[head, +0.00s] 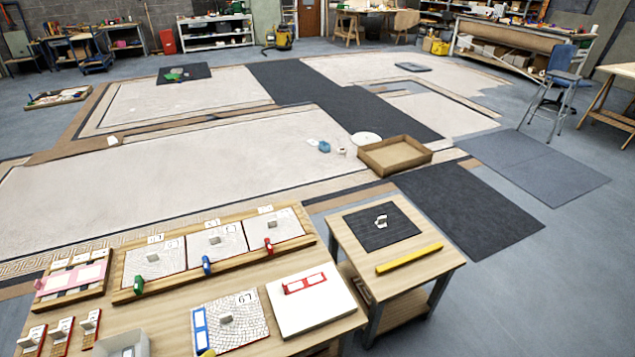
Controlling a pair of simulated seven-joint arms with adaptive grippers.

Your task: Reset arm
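Neither of my grippers nor any part of my arms shows in the head view. The wooden work table (170,318) stands at the lower left. On it is a wooden rack (230,261) with three light mosaic panels, with green, blue and red pieces along its front. A mosaic panel marked 67 (246,328) lies in front of the rack. A white board (318,308) with a red-framed label (305,283) lies to its right.
A smaller side table (350,262) holds a dark mat (362,228) with a small pale piece and a yellow bar (409,258). A pink tray (72,282) and a grey bin (122,347) are at left.

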